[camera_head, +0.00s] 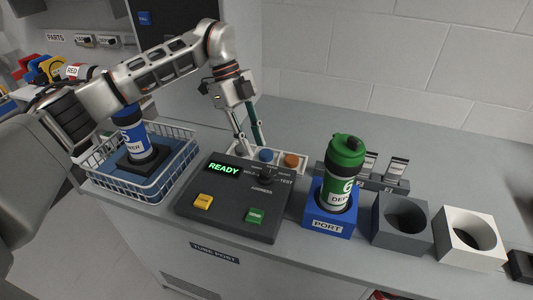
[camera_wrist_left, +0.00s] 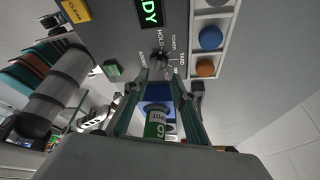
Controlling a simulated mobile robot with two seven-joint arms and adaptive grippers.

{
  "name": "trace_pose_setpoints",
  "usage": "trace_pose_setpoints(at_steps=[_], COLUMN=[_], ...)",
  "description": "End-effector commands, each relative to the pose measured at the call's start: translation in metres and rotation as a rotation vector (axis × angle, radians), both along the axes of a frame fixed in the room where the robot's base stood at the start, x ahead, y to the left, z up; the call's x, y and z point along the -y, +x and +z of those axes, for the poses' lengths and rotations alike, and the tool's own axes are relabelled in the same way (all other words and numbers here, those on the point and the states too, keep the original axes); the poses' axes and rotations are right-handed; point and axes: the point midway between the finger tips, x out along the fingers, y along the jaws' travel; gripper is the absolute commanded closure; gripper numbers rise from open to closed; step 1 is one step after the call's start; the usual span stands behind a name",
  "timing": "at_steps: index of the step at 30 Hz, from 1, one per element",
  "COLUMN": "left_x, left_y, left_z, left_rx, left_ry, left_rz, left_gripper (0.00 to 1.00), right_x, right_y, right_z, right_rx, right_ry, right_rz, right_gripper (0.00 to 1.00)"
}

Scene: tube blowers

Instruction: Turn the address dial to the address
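The dark control panel (camera_head: 230,215) lies on the counter with a lit green READY display (camera_head: 223,169). The black address dial (camera_head: 266,178) is on its upper right part, with small labels around it; I cannot tell for sure which label it points at. It also shows in the left wrist view (camera_wrist_left: 160,60), where HOLD and TOWER can be read nearby. My left gripper (camera_head: 249,148) is above and behind the dial in the head view. In the wrist view its fingers (camera_wrist_left: 160,74) are apart and empty, with the dial just beyond the tips. My right gripper is in neither view.
Yellow (camera_head: 203,202) and green (camera_head: 255,215) buttons are on the panel. A blue (camera_head: 266,155) and an orange (camera_head: 291,160) round piece sit behind. A green bottle (camera_head: 343,165) stands in the blue PORT block (camera_head: 328,222). A wire basket (camera_head: 157,192) with a blue bottle (camera_head: 131,130) is left.

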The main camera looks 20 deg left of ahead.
Motion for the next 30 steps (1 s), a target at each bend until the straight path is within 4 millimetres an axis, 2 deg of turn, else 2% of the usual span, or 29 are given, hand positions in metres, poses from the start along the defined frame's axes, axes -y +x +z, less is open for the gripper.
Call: trace_pose_setpoints(at_steps=[7,15,27,28,30], left_x=[0.011,0.025,0.028,0.028,0.028], left_y=[-0.006,-0.01,-0.011,-0.011,-0.011], left_z=[-0.029,-0.062,-0.071,-0.071,-0.071], left_rx=[-0.004,-0.001,0.0,0.0,0.0], left_ry=[-0.002,-0.002,-0.002,-0.002,-0.002], left_rz=[-0.003,-0.004,-0.002,-0.002,-0.002], left_gripper=[0.74,0.74,0.74,0.77,0.95], right_x=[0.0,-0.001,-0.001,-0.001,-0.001], right_y=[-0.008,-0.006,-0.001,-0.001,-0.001], right_z=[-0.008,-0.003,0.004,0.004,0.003], right_rx=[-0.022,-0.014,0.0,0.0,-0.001], right_ry=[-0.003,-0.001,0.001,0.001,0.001], right_rz=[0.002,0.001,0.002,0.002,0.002], right_gripper=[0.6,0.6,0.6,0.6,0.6])
